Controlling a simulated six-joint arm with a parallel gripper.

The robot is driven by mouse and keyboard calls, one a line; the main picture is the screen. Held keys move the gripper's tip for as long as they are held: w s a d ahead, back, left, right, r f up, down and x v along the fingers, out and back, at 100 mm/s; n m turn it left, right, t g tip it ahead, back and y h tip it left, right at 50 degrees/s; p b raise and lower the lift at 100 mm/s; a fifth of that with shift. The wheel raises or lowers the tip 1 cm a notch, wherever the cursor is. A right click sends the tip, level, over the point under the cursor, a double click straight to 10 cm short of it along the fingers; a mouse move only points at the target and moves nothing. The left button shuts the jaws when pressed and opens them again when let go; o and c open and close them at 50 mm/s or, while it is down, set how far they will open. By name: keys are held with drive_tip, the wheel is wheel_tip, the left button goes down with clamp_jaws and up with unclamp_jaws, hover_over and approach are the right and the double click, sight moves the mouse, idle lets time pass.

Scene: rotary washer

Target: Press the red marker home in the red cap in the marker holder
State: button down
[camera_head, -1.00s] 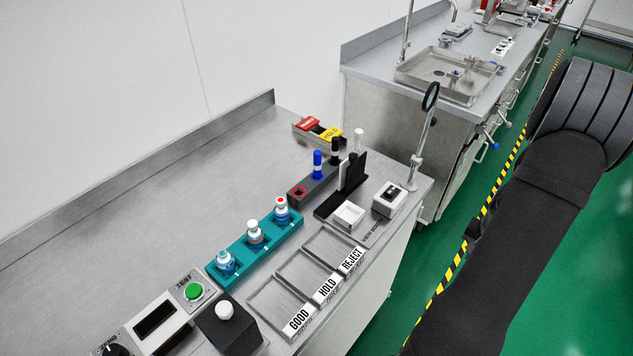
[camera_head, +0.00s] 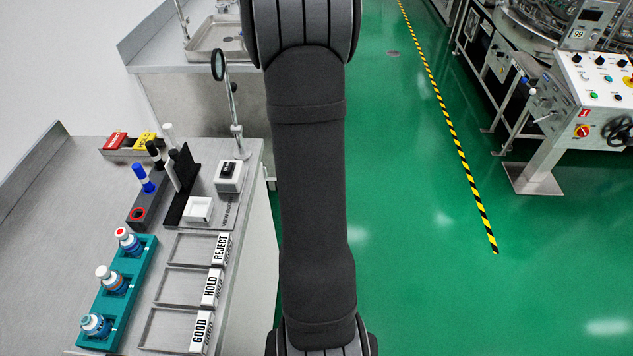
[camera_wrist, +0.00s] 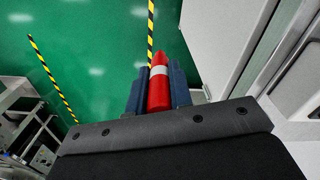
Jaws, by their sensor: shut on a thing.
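My gripper (camera_wrist: 158,88) is shut on the red marker (camera_wrist: 159,92), which lies between its two dark fingers in the wrist view. The marker has a white band near its tip end. Green floor shows beyond it, so it is held away from the bench. In the head view, the dark marker holder (camera_head: 150,200) stands on the bench at left, with a blue marker (camera_head: 143,178) and a black marker (camera_head: 155,154) in it. The red cap (camera_head: 138,213) is the red-ringed opening at its near end, and it is empty. My gripper is out of the head view.
A teal rack (camera_head: 121,294) holds several vials. Trays marked GOOD, HOLD and REJECT (camera_head: 196,250) lie beside it. A magnifier on a stand (camera_head: 218,65) and a black upright stand (camera_head: 178,190) rise near the holder. Green floor (camera_head: 420,200) is open at right.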

drive_tip(key=s+a+r+n, duration=0.6)
drive_tip(key=s+a+r, duration=0.3)
drive_tip(key=a+r, duration=0.45)
drive_tip(key=s+a+n, duration=0.1)
drive_tip(key=s+a, duration=0.2)
drive_tip(key=a, duration=1)
drive_tip(key=s+a+n, duration=0.1)
drive_tip(key=s+a, duration=0.2)
drive_tip(key=a, duration=0.9)
drive_tip(key=shift+f, duration=3.75)
drive_tip(key=shift+f, duration=0.3)
drive_tip(key=c, duration=1.2)
unclamp_jaws()
wheel_tip(320, 180, up, 17)
drive_tip(key=shift+r, duration=0.2)
drive_tip(key=shift+f, duration=0.1)
